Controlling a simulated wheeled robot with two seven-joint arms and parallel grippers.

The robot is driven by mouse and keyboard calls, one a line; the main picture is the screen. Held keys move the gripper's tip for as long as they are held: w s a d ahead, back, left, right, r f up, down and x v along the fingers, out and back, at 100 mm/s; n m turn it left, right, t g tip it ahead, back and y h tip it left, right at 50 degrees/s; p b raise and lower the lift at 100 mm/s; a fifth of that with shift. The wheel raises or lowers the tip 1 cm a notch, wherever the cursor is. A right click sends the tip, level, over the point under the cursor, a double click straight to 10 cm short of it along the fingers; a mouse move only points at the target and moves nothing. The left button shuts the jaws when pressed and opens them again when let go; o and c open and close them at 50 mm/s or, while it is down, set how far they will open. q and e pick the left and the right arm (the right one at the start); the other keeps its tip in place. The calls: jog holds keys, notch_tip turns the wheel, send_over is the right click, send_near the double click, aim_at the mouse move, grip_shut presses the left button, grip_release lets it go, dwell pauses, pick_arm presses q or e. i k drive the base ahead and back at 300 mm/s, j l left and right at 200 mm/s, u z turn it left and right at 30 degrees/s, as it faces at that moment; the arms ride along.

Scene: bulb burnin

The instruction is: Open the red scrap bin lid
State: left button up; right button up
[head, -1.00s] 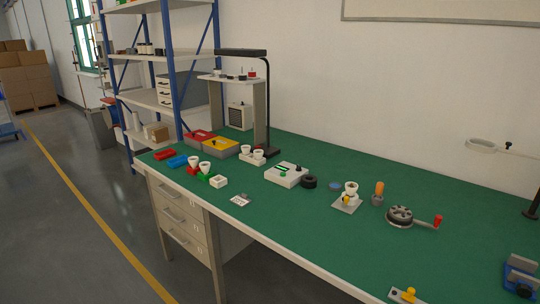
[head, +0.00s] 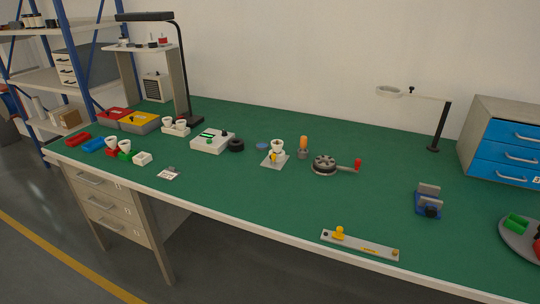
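The red scrap bin (head: 113,115) stands at the back left of the green bench, left of a grey bin with a yellow lid (head: 139,122). Its red top looks flat and closed, with a small dark knob or handle on it. It is small in the head view, so fine detail of the lid is hard to tell. Neither of my grippers shows in the head view.
A black desk lamp (head: 186,70) and a shelf riser (head: 120,75) stand behind the bins. White cups (head: 125,146), a blue tray (head: 93,145) and a red tray (head: 78,139) sit in front. The bench front middle (head: 250,195) is mostly clear.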

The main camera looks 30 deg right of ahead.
aim_at(114, 113)
jog(key=i+j+u, duration=0.5)
jog(key=i, duration=0.2)
jog(key=i+j+u, duration=0.2)
jog(key=i, duration=0.35)
jog(key=i+j+u, duration=0.2)
jog(key=i, duration=0.35)
jog(key=i+j+u, duration=0.2)
jog(key=i, duration=0.35)
